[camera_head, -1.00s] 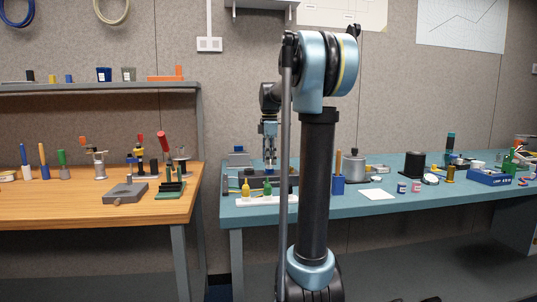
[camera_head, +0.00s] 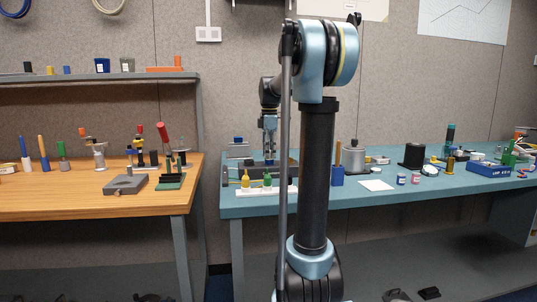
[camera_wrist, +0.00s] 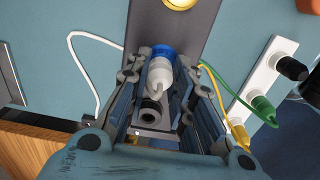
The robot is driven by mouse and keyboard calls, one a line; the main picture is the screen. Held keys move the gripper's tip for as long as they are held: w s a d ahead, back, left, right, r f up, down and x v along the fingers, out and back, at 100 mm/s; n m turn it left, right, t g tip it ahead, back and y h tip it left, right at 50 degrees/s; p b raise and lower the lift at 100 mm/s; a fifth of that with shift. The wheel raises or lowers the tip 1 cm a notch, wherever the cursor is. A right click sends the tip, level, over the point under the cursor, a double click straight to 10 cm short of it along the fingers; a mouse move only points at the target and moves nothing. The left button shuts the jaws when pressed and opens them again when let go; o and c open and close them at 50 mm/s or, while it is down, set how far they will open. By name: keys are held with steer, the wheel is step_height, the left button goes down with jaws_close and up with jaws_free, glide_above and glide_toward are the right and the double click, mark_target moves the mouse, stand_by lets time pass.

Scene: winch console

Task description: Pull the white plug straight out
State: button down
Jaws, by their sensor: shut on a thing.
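The white plug (camera_wrist: 159,76) shows in the wrist view between the two fingers of my gripper (camera_wrist: 160,88). My gripper is shut on it. I cannot tell how deep the plug sits in the blue ring. In the head view my gripper (camera_head: 269,152) points down over the console at the left end of the teal bench; the plug cannot be made out there.
A white strip (camera_wrist: 270,66) beside the gripper carries a green plug (camera_wrist: 262,106), a yellow plug (camera_wrist: 239,134) and a black one (camera_wrist: 292,68). A white cable (camera_wrist: 84,62) loops at the left. A wooden bench (camera_head: 90,188) with tools stands to the left.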

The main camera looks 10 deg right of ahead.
steer(key=shift+r, duration=0.25)
steer(key=shift+r, duration=1.55)
steer(key=shift+r, duration=1.5)
steer(key=shift+s, duration=0.15)
